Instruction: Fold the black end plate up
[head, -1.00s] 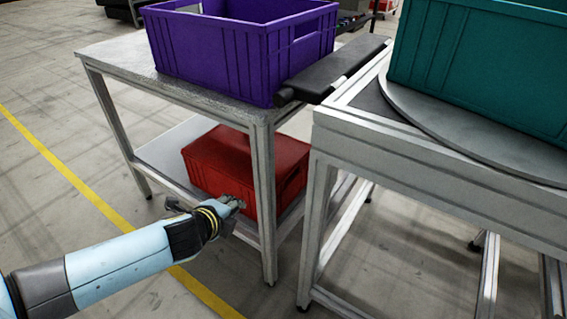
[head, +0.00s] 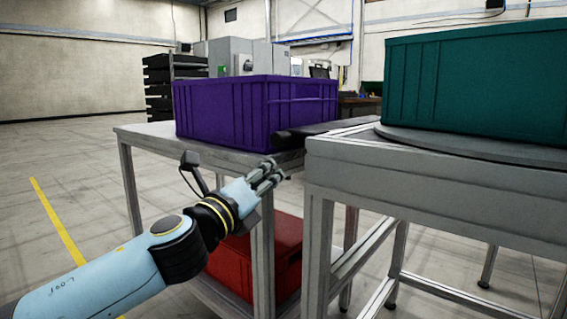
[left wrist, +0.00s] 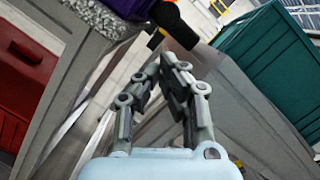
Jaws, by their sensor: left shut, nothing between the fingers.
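The black end plate (head: 322,131) lies about flat, bridging the gap between the left table and the turntable frame. Its dark rounded end (head: 283,138) faces me. In the left wrist view a dark rounded part that looks like this end (left wrist: 172,22) shows beyond the fingertips. My left gripper (head: 274,174) is shut and empty, just below the plate's near end and in front of the left table's corner. It also shows in the left wrist view (left wrist: 167,65), fingertips close together, apart from the plate. My right gripper is not in view.
A purple crate (head: 255,112) stands on the left table (head: 150,133), close beside the plate. A teal crate (head: 475,85) stands on the round turntable (head: 450,143) at right. A red crate (head: 275,250) sits on the lower shelf. Open floor lies at left.

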